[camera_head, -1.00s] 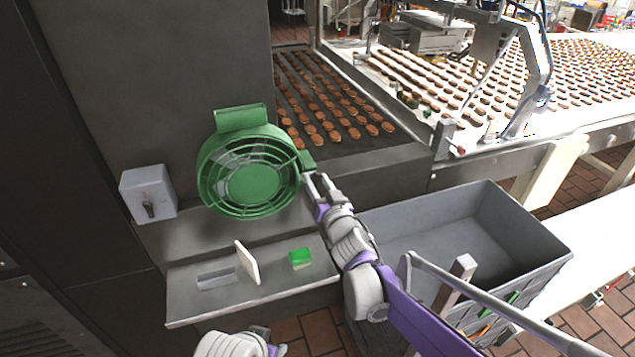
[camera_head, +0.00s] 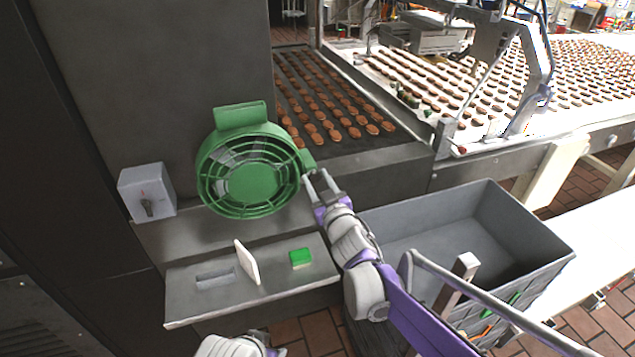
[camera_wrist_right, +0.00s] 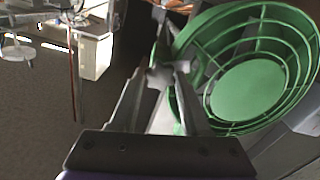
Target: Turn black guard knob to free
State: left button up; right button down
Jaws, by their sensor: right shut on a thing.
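The green round fan guard (camera_head: 250,183) stands upright above the ledge, with a green tab (camera_head: 307,160) at its right edge. It also fills the right of the wrist view (camera_wrist_right: 248,90). My right gripper (camera_head: 316,174) is at the guard's right side, just below the tab. In the wrist view its fingertips (camera_wrist_right: 168,72) meet at a small dark part beside the green rim, and the gripper is shut on it. This fits the black guard knob, but the fingers hide most of it. Only a part of my left arm shows at the bottom edge; its gripper is not in view.
A grey switch box (camera_head: 147,190) with a dark rotary switch is left of the guard. Below, a grey ledge (camera_head: 205,308) carries a white upright plate (camera_head: 247,262) and a green block (camera_head: 300,258). A large grey crate (camera_head: 540,235) stands right of my right arm.

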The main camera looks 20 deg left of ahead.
jog(key=n, duration=0.6)
jog(key=shift+n, duration=0.3)
jog(key=n+p, duration=0.1)
jog(key=n, duration=0.5)
jog(key=shift+p, duration=0.3)
jog(key=shift+f, duration=0.1)
jog(key=c, duration=0.7)
grip_release()
jog(key=shift+o, duration=0.2)
jog(key=shift+s, duration=0.1)
jog(key=b+v, duration=0.1)
jog(key=v, duration=0.9)
jog(key=shift+s+d+b, duration=0.25)
jog(key=shift+s+b, duration=0.05)
jog(key=shift+b, duration=0.05)
